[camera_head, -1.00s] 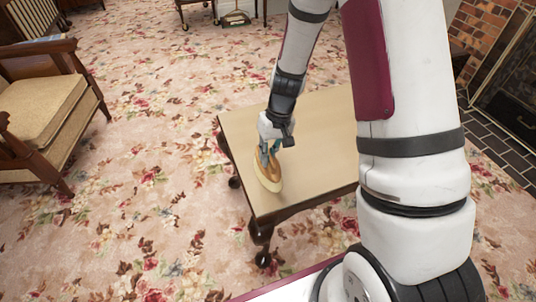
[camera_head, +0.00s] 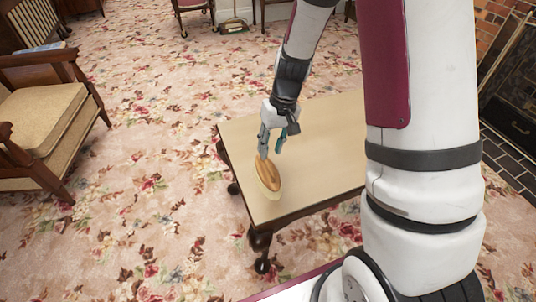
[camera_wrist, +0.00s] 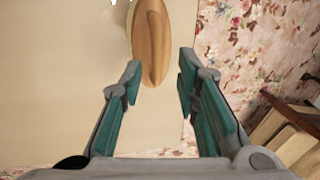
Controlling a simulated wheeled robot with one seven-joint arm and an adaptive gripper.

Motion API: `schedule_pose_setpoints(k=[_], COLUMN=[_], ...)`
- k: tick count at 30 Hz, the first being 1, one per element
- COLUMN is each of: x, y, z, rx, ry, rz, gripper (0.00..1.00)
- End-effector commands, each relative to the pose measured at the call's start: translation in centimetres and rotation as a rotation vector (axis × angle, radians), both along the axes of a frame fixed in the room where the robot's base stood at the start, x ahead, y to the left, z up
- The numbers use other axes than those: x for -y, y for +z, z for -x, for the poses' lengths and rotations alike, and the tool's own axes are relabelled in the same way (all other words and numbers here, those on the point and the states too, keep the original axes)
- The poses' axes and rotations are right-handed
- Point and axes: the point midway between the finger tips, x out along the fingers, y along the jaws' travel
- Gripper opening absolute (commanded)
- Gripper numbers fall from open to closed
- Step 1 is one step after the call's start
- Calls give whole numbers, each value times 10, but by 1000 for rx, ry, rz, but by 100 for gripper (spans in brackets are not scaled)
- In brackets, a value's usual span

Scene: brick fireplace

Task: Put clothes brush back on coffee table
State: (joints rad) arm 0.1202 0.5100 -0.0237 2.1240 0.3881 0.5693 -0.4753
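The clothes brush (camera_head: 268,174), with an orange-brown wooden back and a pale lower edge, lies on the coffee table (camera_head: 320,135) near its left edge. In the wrist view the brush (camera_wrist: 151,42) lies beyond the fingertips, its near end between their lines. My gripper (camera_head: 272,153) is above and just behind the brush in the head view. The arm hides part of the table's right side.
A wooden armchair (camera_head: 45,120) with a tan cushion stands at the left. A brick fireplace (camera_head: 510,100) is at the right. Floral carpet (camera_head: 150,200) is clear left of the table. Chair legs and a dustpan (camera_head: 233,27) are at the back.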

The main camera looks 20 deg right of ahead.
Motion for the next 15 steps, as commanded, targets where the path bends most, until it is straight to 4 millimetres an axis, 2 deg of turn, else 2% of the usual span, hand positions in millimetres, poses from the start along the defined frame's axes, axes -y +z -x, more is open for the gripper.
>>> schedule_pose_setpoints(k=[1, 6, 15], x=[2, 7, 9], y=[12, 35, 46], z=[0, -1, 0], rx=[2, 2, 0], ry=[0, 0, 1], rz=[1, 0, 0], gripper=[29, 29, 29])
